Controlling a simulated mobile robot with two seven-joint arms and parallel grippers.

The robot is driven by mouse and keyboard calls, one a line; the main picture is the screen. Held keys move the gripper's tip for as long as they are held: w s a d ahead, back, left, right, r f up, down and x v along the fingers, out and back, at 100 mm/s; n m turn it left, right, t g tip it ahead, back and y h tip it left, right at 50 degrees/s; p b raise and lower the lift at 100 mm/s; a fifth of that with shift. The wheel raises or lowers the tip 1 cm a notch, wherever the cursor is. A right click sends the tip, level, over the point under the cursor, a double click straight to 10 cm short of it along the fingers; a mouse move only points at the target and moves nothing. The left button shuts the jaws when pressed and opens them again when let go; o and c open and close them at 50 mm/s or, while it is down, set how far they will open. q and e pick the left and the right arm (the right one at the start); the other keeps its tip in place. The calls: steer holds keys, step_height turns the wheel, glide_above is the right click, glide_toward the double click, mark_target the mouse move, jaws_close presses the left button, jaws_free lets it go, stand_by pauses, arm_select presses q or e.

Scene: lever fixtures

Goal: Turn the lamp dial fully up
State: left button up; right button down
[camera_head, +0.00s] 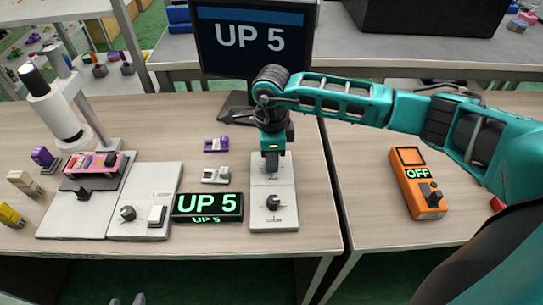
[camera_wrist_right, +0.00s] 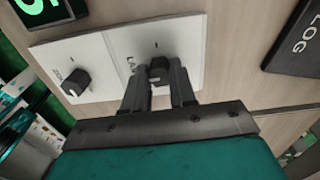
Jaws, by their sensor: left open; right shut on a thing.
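A white panel (camera_head: 287,190) carries two black dials. The upper dial (camera_wrist_right: 158,70) has a label starting "LA", partly hidden by my gripper. My right gripper (camera_head: 272,162) points down at it; in the right wrist view its fingers (camera_wrist_right: 159,85) are shut on this dial from both sides. The lower dial (camera_head: 274,202) stands free and also shows in the right wrist view (camera_wrist_right: 76,81). Only the tips of my left gripper (camera_head: 126,299) show at the bottom edge, apart and empty.
A monitor (camera_head: 252,38) and a small black display (camera_head: 207,207) both read "UP 5". A microscope-like stand (camera_head: 60,115) and another dial panel (camera_head: 148,195) are at left. An orange device (camera_head: 415,180) reading "OFF" lies on the right table. Small clips lie behind the display.

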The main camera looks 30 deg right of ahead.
steer(key=m, duration=0.4)
steer(key=shift+m, duration=0.3)
steer(key=m+p, duration=0.1)
steer(key=m, duration=0.4)
steer(key=shift+r, duration=0.1)
steer(key=m+p, duration=0.1)
steer(key=m, duration=0.4)
steer(key=shift+m+p, duration=0.75)
steer(key=shift+m, duration=1.05)
steer(key=c, duration=0.9)
jaws_free()
step_height(320, 180, up, 13)
steer(key=shift+f, duration=0.1)
